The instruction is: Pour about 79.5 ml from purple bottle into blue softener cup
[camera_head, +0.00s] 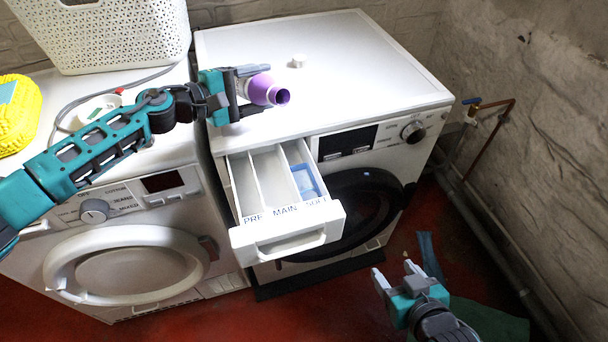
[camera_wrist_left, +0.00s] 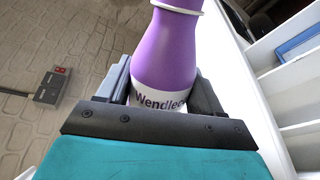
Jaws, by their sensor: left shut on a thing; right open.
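The purple bottle (camera_head: 264,89) is held by my left gripper (camera_head: 243,92) above the front left of the right-hand washer's top. It is tilted toward lying, its open mouth facing right and toward the camera. In the left wrist view the bottle (camera_wrist_left: 168,52) sits between the fingers, with a white label reading "Wendle…". The blue softener cup (camera_head: 308,181) is in the right compartment, marked SOFT, of the pulled-out drawer (camera_head: 287,233). The bottle is apart from it, up and to the left. My right gripper (camera_head: 394,277) is open and empty, low at the right above the floor.
A white cap-like piece (camera_head: 299,61) lies on the right washer's top (camera_head: 350,50). A tap and pipes (camera_head: 484,120) run along the right wall.

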